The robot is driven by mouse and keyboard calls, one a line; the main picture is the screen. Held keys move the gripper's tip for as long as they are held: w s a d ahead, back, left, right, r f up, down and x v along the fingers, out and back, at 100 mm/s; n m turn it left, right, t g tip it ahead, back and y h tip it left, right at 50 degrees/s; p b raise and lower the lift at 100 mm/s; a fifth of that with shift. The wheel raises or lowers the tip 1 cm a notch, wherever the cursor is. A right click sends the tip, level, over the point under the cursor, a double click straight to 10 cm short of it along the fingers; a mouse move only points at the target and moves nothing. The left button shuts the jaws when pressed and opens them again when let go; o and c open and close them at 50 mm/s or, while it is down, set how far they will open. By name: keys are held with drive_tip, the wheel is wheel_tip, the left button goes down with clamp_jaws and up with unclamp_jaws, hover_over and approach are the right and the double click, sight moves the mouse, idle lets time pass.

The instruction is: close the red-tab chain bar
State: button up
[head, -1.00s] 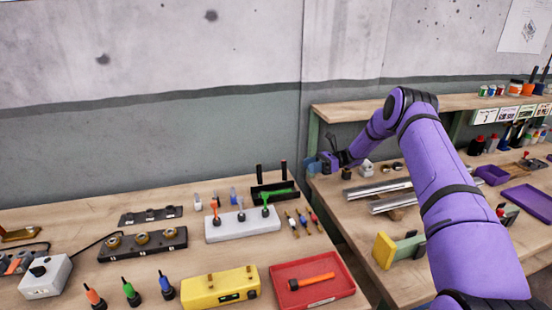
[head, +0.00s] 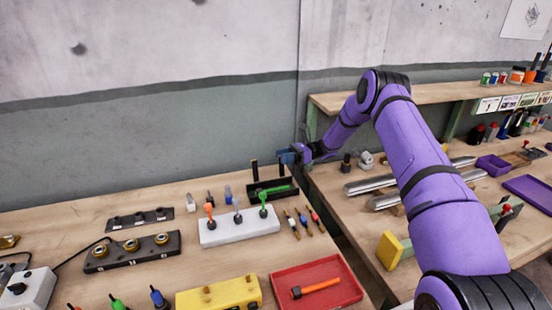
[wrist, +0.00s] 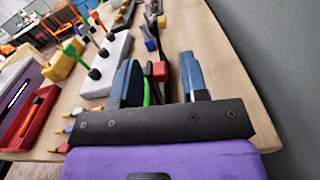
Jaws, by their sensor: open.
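I cannot tell for sure which part is the red-tab chain bar. A small red block (wrist: 159,71) shows between my fingers in the wrist view, beside dark parts. In the head view, a black tray (head: 283,195) with upright black posts (head: 255,171) holds a green bar (head: 272,190) near the back right of the left bench. A bit of green also shows between the fingers in the wrist view. My gripper (head: 290,156) is at the tray's far edge, by the right post; in the wrist view its blue fingers (wrist: 157,80) are open and nothing is gripped.
A white block (head: 238,231) with coloured pegs stands in front of the tray. A red tray (head: 336,272) holds an orange-handled tool. Small coloured drivers (head: 305,223) lie to the tray's right. The wall is close behind, and a gap separates the two benches.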

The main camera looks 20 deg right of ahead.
drive_tip(key=shift+a, duration=1.5)
clamp_jaws()
